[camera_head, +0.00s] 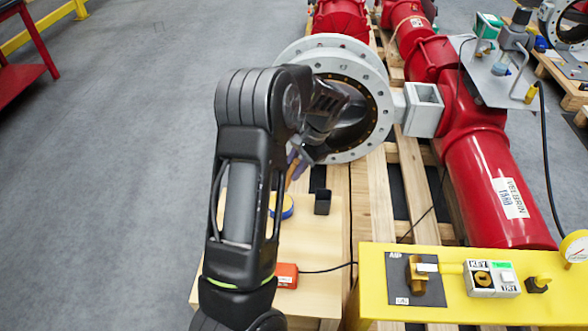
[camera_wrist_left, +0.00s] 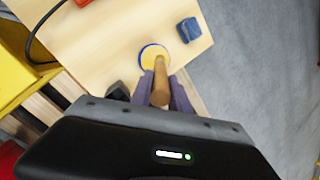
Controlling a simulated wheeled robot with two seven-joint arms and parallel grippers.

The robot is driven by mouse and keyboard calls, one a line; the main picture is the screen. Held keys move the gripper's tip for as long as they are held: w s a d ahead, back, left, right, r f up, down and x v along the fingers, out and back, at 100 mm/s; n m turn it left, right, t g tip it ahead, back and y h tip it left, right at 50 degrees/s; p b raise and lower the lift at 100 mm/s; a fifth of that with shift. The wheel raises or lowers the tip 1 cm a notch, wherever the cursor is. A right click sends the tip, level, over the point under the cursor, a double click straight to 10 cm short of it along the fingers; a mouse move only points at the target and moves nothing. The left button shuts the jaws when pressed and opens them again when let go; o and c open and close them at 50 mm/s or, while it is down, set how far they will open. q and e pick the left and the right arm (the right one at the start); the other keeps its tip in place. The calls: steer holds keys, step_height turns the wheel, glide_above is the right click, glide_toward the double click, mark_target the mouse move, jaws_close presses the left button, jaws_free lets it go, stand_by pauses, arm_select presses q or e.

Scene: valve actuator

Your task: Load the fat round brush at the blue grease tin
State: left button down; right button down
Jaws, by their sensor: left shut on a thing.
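The blue grease tin (camera_head: 288,207) stands on the wooden table, partly hidden behind my left arm in the head view. In the left wrist view the tin (camera_wrist_left: 146,48) shows a blue rim and yellow inside. My left gripper (camera_head: 295,161) is shut on the brush, whose wooden handle (camera_wrist_left: 160,88) sits between the fingers in the left wrist view. The brush's far end overlaps the tin's yellow middle there; I cannot tell whether it touches. In the head view only a bit of the brush shows, above the tin. My right gripper is not in view.
A small black holder (camera_head: 322,202) stands beside the tin. A blue object (camera_wrist_left: 189,30) lies near the table's edge. An orange box (camera_head: 287,275) with a cable is at the table's near end. A grey valve flange (camera_head: 372,140) rises behind; a yellow control panel (camera_head: 450,262) stands at right.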

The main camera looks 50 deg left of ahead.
mark_target(295, 159)
arm_select(q)
steer(key=shift+r+p, duration=1.55)
steer(key=shift+r, duration=0.8)
steer(key=w+d+r, duration=0.1)
steer(key=w+d, duration=0.1)
steer(key=d, duration=0.8)
steer(key=w+d+r, duration=0.2)
steer(key=w+d, duration=0.1)
steer(key=d, duration=0.6)
steer(key=w+d+r, duration=0.1)
steer(key=w+d, duration=0.1)
steer(key=d, duration=0.8)
steer(key=shift+w+d+r+n, duration=0.2)
steer(key=shift+d+r+n, duration=0.1)
steer(key=shift+r, duration=0.05)
